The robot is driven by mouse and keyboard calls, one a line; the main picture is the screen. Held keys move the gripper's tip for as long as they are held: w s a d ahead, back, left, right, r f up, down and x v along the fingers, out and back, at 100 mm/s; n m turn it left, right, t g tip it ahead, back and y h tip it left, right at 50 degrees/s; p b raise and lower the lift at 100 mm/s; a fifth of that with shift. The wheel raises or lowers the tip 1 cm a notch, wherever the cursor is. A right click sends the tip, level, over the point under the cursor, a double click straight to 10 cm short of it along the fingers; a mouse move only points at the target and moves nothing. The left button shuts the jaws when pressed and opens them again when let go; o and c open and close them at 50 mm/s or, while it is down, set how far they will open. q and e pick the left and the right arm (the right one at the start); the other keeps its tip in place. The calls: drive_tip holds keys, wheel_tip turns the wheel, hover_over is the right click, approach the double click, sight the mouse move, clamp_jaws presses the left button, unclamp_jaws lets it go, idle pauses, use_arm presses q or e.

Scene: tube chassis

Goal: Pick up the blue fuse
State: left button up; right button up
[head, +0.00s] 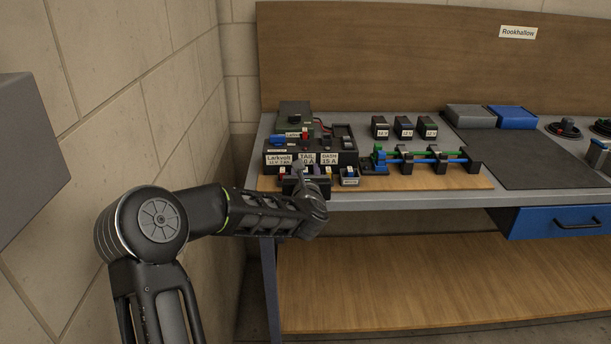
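My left arm comes in from the left, and its gripper (317,183) is at the front edge of the bench, in front of the black fuse box (346,158). The arm and hand hide the fingertips' gap, so I cannot tell whether it is open or holds anything. A small blue-violet piece (316,169) shows just above the gripper among small coloured pieces; I cannot tell if it is the blue fuse. My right gripper is out of view.
A small labelled bin (349,178) stands right of the gripper. Further right is a rack of green and blue tubes (420,156). Three small dark blocks stand behind it. A dark mat (515,160) is clear. A block wall (185,90) is close on the left.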

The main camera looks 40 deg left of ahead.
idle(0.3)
use_arm(q)
clamp_jaws()
idle(0.5)
